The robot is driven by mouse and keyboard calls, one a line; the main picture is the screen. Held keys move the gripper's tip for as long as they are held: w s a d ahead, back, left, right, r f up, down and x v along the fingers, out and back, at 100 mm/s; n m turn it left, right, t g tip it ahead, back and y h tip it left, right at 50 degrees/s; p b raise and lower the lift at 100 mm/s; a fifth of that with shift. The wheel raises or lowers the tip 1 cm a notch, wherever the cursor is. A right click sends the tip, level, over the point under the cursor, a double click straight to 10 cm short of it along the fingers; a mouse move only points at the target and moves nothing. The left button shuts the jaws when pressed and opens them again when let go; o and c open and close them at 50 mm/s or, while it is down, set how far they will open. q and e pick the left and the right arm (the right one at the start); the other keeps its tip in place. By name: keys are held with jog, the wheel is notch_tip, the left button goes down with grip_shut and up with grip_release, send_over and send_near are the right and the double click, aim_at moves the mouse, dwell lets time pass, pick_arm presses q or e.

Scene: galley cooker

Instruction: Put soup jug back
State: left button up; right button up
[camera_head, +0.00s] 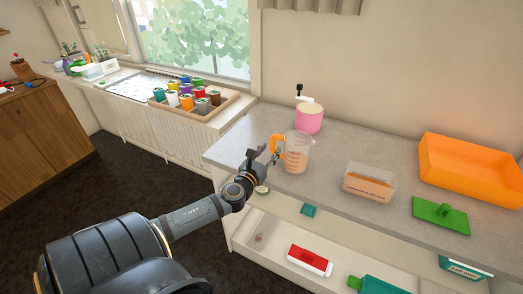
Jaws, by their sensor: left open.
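The soup jug (298,154) is a clear measuring jug with an orange handle (276,144) and orange-brown contents low inside. It stands upright on the grey counter (335,158) near its front edge, handle to the left. My left gripper (262,168) is open at the counter's front edge, just left of and below the handle. One finger appears close to the handle; I cannot tell whether they touch. My right gripper is out of view.
To the right are a clear labelled tub (369,183), an orange bin (470,168) and a green handled block (441,214). A lower shelf holds a red-and-white item (310,260). A crate of colourful jars (195,97) sits by the window.

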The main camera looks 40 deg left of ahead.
pick_arm(q)
jog(key=p+v, duration=0.1)
jog(key=v, duration=0.7)
jog(key=shift+s, duration=0.35)
